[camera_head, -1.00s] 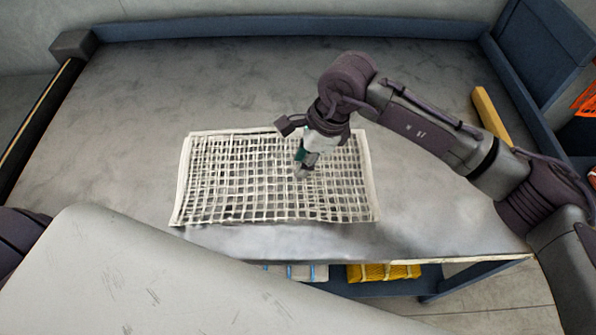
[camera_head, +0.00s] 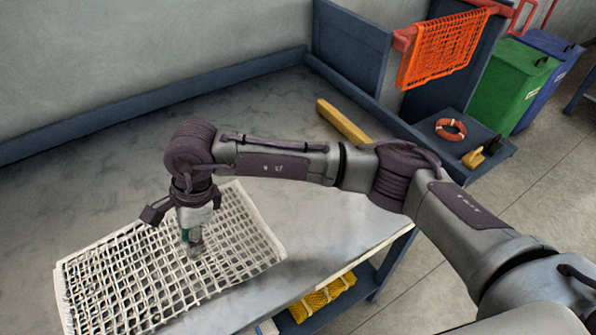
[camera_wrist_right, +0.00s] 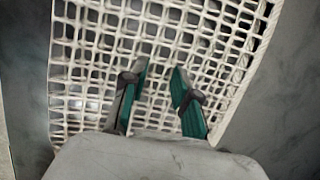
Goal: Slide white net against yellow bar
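The white net (camera_head: 150,285) lies flat on the grey table, a pale square mesh with a thicker border. It fills much of the right wrist view (camera_wrist_right: 90,70). The yellow bar (camera_head: 343,121) lies on the table near the blue right-hand edge, apart from the net, with clear tabletop between them. My right gripper (camera_head: 195,248) points down over the net, right of its middle. In the right wrist view its two green-sided fingers (camera_wrist_right: 161,72) are apart over the mesh, with nothing visibly gripped; whether they touch the net is unclear. My left gripper is out of view.
The grey tabletop (camera_head: 110,155) is bare behind the net. A blue rim (camera_head: 150,103) runs along the back. An orange net (camera_head: 440,50) hangs at the right, above an orange ring (camera_head: 450,129). A yellow net (camera_head: 320,298) sits on a shelf below the table.

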